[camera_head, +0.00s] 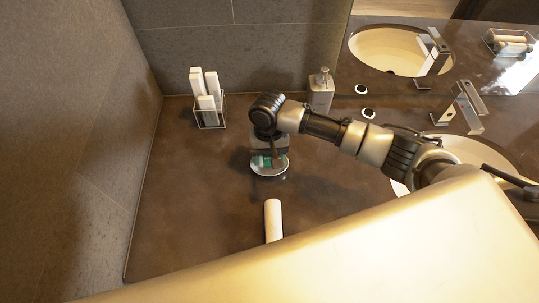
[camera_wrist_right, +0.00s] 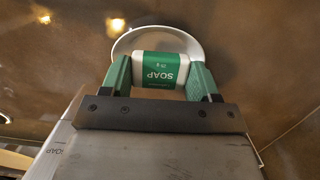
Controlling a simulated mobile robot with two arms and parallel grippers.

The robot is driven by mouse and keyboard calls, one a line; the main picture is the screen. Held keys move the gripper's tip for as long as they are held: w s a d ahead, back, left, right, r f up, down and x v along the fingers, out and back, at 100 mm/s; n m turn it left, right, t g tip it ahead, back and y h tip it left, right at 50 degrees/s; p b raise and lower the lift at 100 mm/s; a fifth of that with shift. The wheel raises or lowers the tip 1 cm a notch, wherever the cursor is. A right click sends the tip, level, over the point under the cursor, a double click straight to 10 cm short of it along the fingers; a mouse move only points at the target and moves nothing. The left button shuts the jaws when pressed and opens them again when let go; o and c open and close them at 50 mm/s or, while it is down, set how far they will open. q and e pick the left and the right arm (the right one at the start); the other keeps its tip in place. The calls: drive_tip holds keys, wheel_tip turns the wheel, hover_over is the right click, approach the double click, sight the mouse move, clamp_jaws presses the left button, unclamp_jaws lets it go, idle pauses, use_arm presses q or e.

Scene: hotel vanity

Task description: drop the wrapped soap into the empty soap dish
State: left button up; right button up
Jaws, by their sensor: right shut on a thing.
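The wrapped soap (camera_wrist_right: 160,72) is a white and green packet with "SOAP" and "25 g" printed on it. My right gripper (camera_wrist_right: 160,80) is shut on it, with a green finger on either side. In the right wrist view the white round soap dish (camera_wrist_right: 190,40) shows behind the soap. In the head view the right gripper (camera_head: 267,158) points down over the dish (camera_head: 268,173), and the soap is largely hidden by the hand. Whether the soap touches the dish, I cannot tell. My left gripper is not in view.
A white cylinder (camera_head: 273,220) lies in front of the dish. A soap dispenser (camera_head: 321,90) stands by the back wall. A sink (camera_head: 470,150) is at right. The counter left of the dish is clear.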

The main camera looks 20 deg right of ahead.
drive_tip(key=shift+d+f, duration=0.1)
drive_tip(key=shift+f, duration=0.25)
drive_tip(key=shift+r, duration=0.1)
drive_tip(key=o, duration=1)
drive_tip(key=shift+r, duration=0.2)
wheel_tip(320, 180, up, 10)
drive_tip(key=w+b, duration=0.1)
drive_tip(key=shift+w+d+r+b, duration=0.15)
drive_tip(key=shift+w+b, duration=0.1)
drive_tip(key=shift+b, duration=0.1)
